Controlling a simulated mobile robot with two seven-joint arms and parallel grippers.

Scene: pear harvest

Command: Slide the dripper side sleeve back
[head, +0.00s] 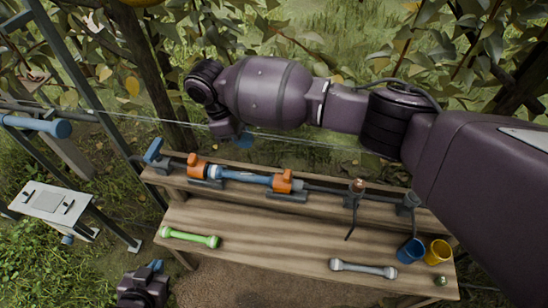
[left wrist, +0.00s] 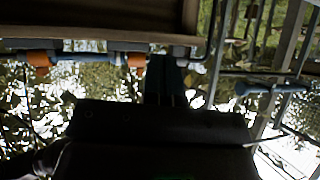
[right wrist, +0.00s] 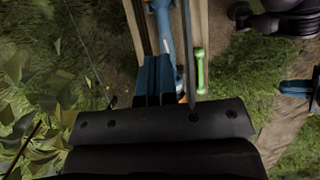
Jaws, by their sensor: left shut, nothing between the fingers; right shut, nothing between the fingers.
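A blue sleeve (head: 245,177) lies along the dark pipe on the bench's raised back shelf, between two orange clamps (head: 197,166) (head: 283,182). A paler blue ring (head: 214,172) is at its left end. I cannot tell which part is the dripper side sleeve. My right gripper (head: 245,138) is shut and empty, above and behind the pipe. In the right wrist view its blue fingers (right wrist: 153,82) partly cover the pipe and an orange clamp. My left gripper (head: 155,266) is shut and empty, low in front of the bench's left end; its fingers (left wrist: 168,82) show in the left wrist view.
The wooden bench (head: 290,238) holds a green-ended bar (head: 190,237), a grey bar (head: 363,268), a blue cup (head: 410,251) and a yellow cup (head: 437,252). A wire and foliage run behind. My right arm spans the upper right.

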